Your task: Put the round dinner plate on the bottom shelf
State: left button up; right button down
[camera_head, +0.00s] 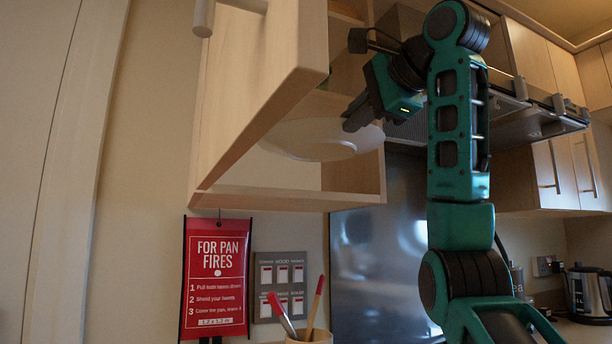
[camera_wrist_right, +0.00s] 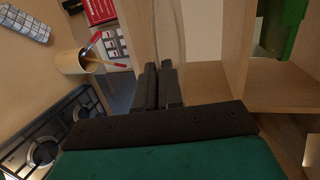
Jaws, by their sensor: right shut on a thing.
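The pale round dinner plate (camera_head: 318,143) is held roughly level at the opening of the wall cupboard's lowest compartment, above the bottom shelf (camera_head: 300,202). A gap shows between the plate and that board in the head view. My right gripper (camera_head: 356,118) is shut on the plate's right rim. In the right wrist view, the closed fingers (camera_wrist_right: 158,85) pinch the plate (camera_wrist_right: 166,35), seen nearly edge-on. The plate's far side is partly hidden by the open cupboard door (camera_head: 255,85). My left gripper is not in view.
The cupboard's right side wall (camera_head: 357,178) stands close to the plate. A range hood (camera_head: 500,105) is to the right, behind my arm. Below are a red fire sign (camera_head: 217,280), switches (camera_head: 280,285), a utensil pot (camera_head: 308,338) and, in the wrist view, a hob (camera_wrist_right: 45,140).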

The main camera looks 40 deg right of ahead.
jog(key=w+p, duration=0.2)
jog(key=w+r+p, duration=0.1)
jog(key=shift+w+d, duration=0.3)
jog(key=shift+d, duration=0.05)
jog(key=p, duration=0.2)
send_near(308, 159)
jog(key=shift+w+a+r, duration=0.2)
jog(key=shift+a+r, duration=0.2)
jog(key=w, duration=0.2)
jog(key=w+d+p, duration=0.1)
jog(key=w, duration=0.1)
jog(key=w+d, duration=0.1)
jog(key=w, duration=0.1)
jog(key=shift+w+d+p, duration=0.1)
jog(key=shift+w+p, duration=0.25)
jog(key=shift+w, duration=0.05)
notch_tip(308, 159, down, 3)
jog(key=shift+w+r+b, duration=0.15)
jog(key=shift+r+b, duration=0.05)
jog(key=shift+b, duration=0.35)
notch_tip(308, 159, down, 4)
jog(key=shift+f+b, duration=0.2)
jog(key=shift+b, duration=0.5)
jog(key=shift+w+d+f, duration=0.15)
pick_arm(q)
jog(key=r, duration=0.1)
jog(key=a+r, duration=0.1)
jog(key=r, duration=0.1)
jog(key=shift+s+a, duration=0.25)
